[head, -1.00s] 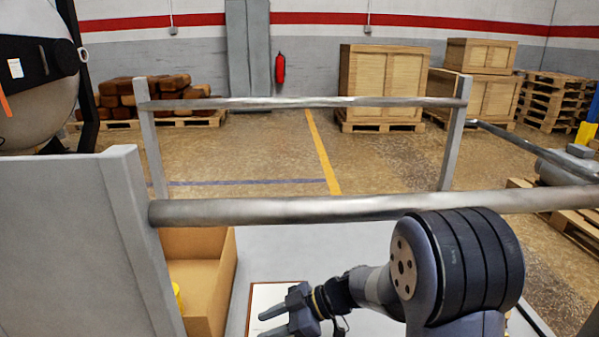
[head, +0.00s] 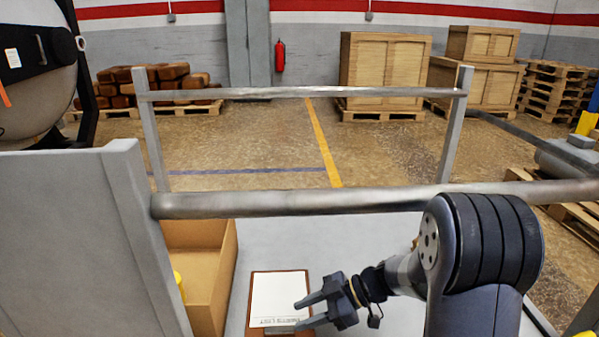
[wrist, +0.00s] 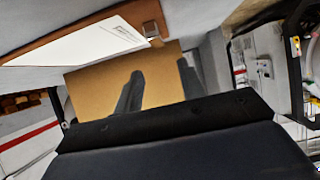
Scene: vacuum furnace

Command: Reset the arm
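My gripper (head: 299,312) is in the lower middle of the head view, at the end of my dark arm. Its two fingers are spread apart, with nothing visible between them. It points left, over or beside the clipboard (head: 278,291), which lies on the grey platform with a white sheet on it. In the wrist view, my gripper's two dark fingers (wrist: 160,88) show apart. The cardboard box lies beyond them, and the clipboard (wrist: 85,42) is at the upper left.
An open cardboard box (head: 205,280) with a yellow item (head: 178,284) stands left of the clipboard. A metal rail (head: 330,203) crosses in front, with a grey panel (head: 80,240) at left. Wooden crates (head: 385,70) and pallets stand far off beyond the rail.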

